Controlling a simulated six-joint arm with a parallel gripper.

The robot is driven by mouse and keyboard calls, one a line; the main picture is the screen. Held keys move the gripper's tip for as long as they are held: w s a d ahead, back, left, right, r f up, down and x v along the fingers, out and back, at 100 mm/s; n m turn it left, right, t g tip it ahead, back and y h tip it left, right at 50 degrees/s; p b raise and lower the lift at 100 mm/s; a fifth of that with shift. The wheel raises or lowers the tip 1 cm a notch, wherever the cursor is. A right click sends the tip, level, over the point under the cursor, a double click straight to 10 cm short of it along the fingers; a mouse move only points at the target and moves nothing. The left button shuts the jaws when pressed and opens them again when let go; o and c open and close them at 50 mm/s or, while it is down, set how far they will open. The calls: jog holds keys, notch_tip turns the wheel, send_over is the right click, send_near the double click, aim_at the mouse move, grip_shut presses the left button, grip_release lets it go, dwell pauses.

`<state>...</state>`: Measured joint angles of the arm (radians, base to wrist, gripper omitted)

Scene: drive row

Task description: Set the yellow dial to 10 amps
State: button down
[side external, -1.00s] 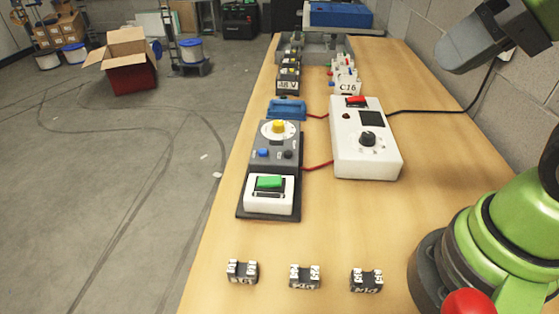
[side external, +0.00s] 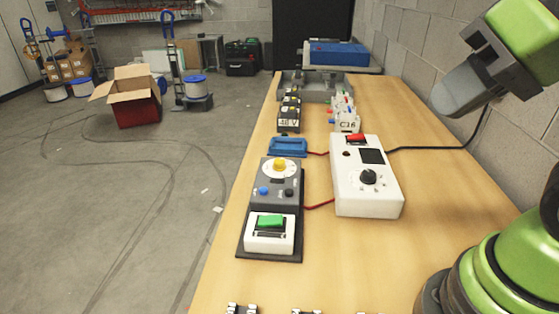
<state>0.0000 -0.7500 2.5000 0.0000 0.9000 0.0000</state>
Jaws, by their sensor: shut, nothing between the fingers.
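The yellow dial (side external: 280,164) is a round knob on a white scale disc, set in the upper part of a grey unit (side external: 262,178). Its scale marks are too small to read, so I cannot tell its setting. A blue button and a dark button sit below it, and a green rocker switch (side external: 270,221) in a white frame is at the near end. My gripper (side external: 446,100) is shut and empty at the upper right, well above the bench and apart from the dial. Its fingertips show only as a grey blunt end.
A white box (side external: 368,200) with a black knob and red switch stands right of the grey unit, joined by red leads. A blue block (side external: 287,147) lies behind the unit. Terminal blocks (side external: 345,122) stand farther back. Small dark blocks are cut off at the bottom edge. Right-hand bench is clear.

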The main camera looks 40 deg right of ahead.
jog(key=c, duration=1.8)
grip_release()
jog(key=shift+c, duration=0.2)
jog(key=o, duration=0.4)
jog(key=shift+w, duration=0.1)
jog(key=shift+c, duration=0.2)
jog(key=o, duration=0.6)
jog(key=shift+n+g, duration=0.3)
jog(key=shift+n, duration=0.3)
jog(key=w, duration=0.3)
jog(key=w+r, duration=0.1)
jog(key=w, duration=0.1)
jog(key=shift+d, duration=0.2)
jog(key=n+g+h, duration=0.1)
jog(key=n+g, duration=0.1)
jog(key=n, duration=0.4)
send_over(281, 161)
jog(key=s, duration=0.4)
notch_tip(281, 161, down, 17)
jog(key=x, duration=0.6)
jog(key=d+x, duration=0.1)
jog(key=x, duration=0.3)
jog(key=shift+s+a+f, duration=0.1)
jog(key=shift+s+f, duration=0.05)
jog(key=shift+s, duration=0.05)
jog(key=c, duration=0.9)
